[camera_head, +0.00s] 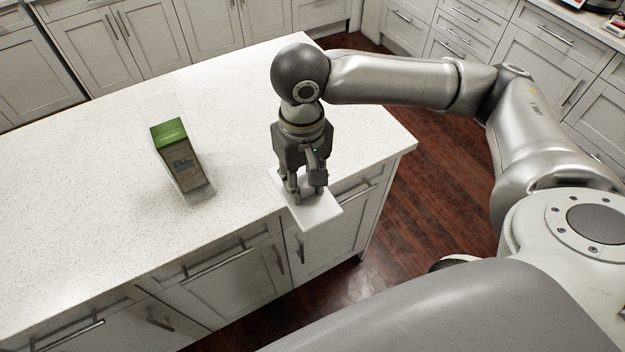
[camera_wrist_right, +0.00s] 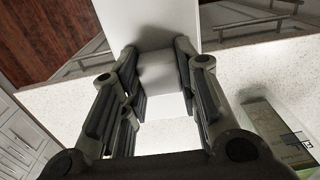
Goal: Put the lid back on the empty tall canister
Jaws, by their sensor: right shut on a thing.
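My right gripper (camera_head: 307,190) points down over the counter's front edge near its right corner. It is shut on a white flat square piece, which looks like a lid (camera_head: 318,214). The piece juts out past the counter edge. In the right wrist view, a pale block (camera_wrist_right: 163,75) sits between the fingers, with a white panel (camera_wrist_right: 150,20) beyond it. A tall box with a green top (camera_head: 180,160) stands on the counter, left of the gripper. My left gripper is not in view.
The speckled white counter (camera_head: 90,170) is otherwise mostly clear, with free room around the green-topped box. Drawers and cabinet doors (camera_head: 225,278) lie below its front edge. Dark wood floor (camera_head: 430,200) is at the right.

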